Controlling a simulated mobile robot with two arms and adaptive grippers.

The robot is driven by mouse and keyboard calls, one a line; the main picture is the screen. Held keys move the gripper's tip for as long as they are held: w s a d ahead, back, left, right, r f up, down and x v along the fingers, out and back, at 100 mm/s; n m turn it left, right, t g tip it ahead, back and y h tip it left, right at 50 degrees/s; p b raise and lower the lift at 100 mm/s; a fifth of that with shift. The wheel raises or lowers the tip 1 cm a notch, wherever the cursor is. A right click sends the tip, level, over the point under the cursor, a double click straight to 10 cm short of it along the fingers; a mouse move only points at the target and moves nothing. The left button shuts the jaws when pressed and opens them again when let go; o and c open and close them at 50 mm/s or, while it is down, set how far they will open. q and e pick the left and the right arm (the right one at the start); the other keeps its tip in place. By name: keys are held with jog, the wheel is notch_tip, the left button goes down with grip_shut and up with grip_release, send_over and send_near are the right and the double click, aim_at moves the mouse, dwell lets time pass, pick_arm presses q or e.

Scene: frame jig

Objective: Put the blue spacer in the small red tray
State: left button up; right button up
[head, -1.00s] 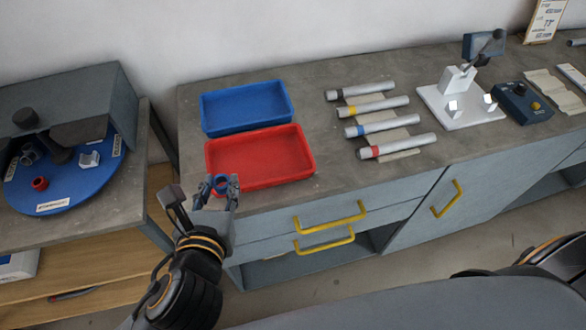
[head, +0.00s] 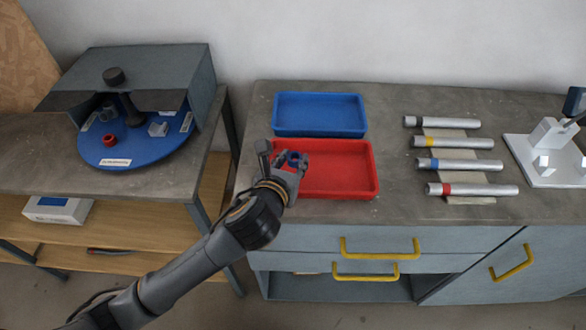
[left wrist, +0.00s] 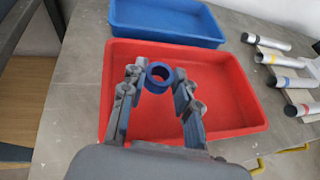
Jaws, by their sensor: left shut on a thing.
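The blue spacer (left wrist: 159,74) is a short ring held between the fingertips of my left gripper (left wrist: 157,82). In the head view the spacer (head: 293,160) shows between the fingers of my left gripper (head: 290,165). The small red tray (head: 340,187) stands on the workbench, and it also shows in the left wrist view (left wrist: 225,105). My left gripper is shut on the spacer and appears over the left part of the red tray. Its height above the tray floor is hard to tell. My right gripper is not in view.
A blue tray (head: 320,114) stands just behind the red one. Several metal tubes with coloured bands (head: 460,166) lie to the right, beside a white fixture (head: 545,150). At left, a blue turntable (head: 125,152) under a grey hood holds a red ring (head: 109,140).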

aim_at(293, 166)
pick_arm(q)
jog(key=shift+w+f, duration=0.25)
jog(key=shift+f, duration=0.05)
notch_tip(293, 166, down, 2)
jog(key=shift+f, duration=0.6)
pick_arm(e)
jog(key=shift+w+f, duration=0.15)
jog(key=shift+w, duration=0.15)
pick_arm(q)
jog(key=shift+f, duration=0.2)
jog(key=o, duration=0.8)
jog(key=shift+o, duration=0.5)
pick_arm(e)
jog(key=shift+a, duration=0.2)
